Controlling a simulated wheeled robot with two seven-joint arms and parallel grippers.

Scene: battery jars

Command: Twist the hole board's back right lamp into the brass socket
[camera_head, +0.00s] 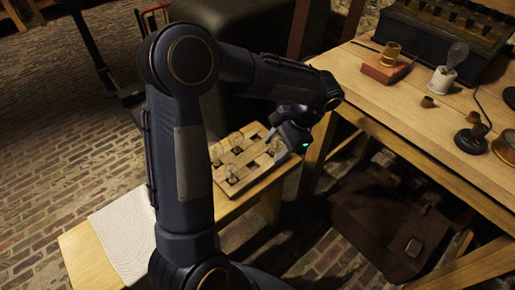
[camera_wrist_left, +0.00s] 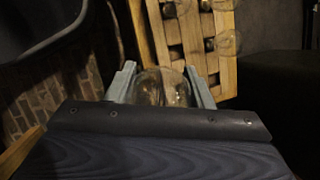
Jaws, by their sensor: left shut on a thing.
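My left gripper (camera_head: 298,146) hangs beside the right end of the wooden hole board (camera_head: 234,181), above it as far as I can tell. In the left wrist view its two grey fingers (camera_wrist_left: 163,88) are shut on a clear glass lamp (camera_wrist_left: 160,85). The hole board (camera_wrist_left: 228,72) lies beyond the fingers there, with several glass lamps in it. A brass cup (camera_head: 391,50) stands on a reddish block on the workbench, likely the brass socket. The held lamp's base is hidden. My right gripper is in neither view.
The hole board lies on a low bench (camera_head: 88,261) with a white cloth (camera_head: 124,236). The workbench (camera_head: 375,95) at right carries a white holder with a bulb (camera_head: 449,68), a dark round stand (camera_head: 471,141) and a black box (camera_head: 440,38). A brown bag (camera_head: 385,230) lies below.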

